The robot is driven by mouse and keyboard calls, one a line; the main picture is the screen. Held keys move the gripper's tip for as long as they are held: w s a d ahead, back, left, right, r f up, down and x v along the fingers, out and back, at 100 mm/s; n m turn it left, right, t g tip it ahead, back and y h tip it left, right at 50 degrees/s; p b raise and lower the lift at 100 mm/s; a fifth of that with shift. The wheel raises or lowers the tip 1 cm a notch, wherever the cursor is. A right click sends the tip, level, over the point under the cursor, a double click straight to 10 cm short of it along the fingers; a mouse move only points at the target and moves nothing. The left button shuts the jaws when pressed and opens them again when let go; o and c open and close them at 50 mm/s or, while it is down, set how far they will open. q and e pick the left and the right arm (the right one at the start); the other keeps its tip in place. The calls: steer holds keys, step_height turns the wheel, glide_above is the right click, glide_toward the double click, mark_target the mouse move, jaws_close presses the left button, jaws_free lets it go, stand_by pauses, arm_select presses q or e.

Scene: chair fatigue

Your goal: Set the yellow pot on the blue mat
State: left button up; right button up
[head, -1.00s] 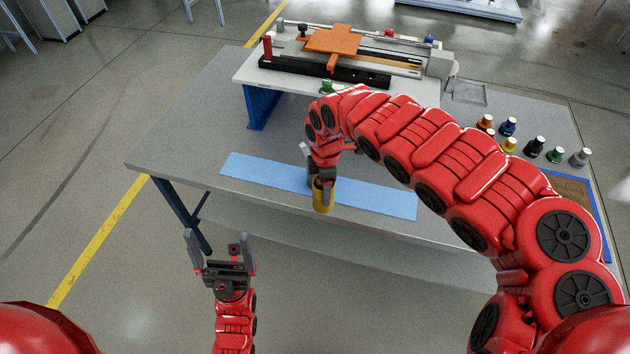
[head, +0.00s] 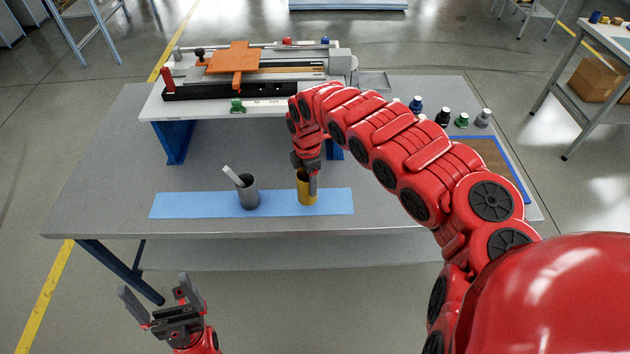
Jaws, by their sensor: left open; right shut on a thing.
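The yellow pot (head: 304,192) is upright at the right part of the long blue mat (head: 190,205), over its surface. Whether its base touches the mat I cannot tell. My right gripper (head: 312,182) comes down from above and is shut on the yellow pot, hiding part of its rim. My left gripper (head: 156,294) is open and empty, in front of the table's near edge and away from the pot.
A grey cup (head: 248,194) with a light stick in it stands on the mat, left of the yellow pot. A machine with an orange part (head: 232,60) stands at the back. Several small pots, including a blue one (head: 416,103), are at the right. The table's left side is clear.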

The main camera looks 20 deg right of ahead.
steer(key=shift+w+d+f+p, duration=0.2)
steer(key=shift+d+f+p, duration=0.1)
steer(key=shift+d, duration=0.3)
steer(key=shift+w+d+f+p, duration=0.2)
steer(key=shift+d+f, duration=0.1)
steer(key=shift+d, duration=0.25)
steer(key=shift+f+p, duration=0.45)
steer(key=shift+f, duration=0.5)
steer(key=shift+w+d+f, duration=0.1)
steer(key=shift+f, duration=0.3)
steer(key=o, duration=1)
steer(key=shift+f, duration=0.15)
steer(key=shift+c, duration=0.2)
steer(key=o, duration=0.5)
steer(key=shift+c, duration=0.2)
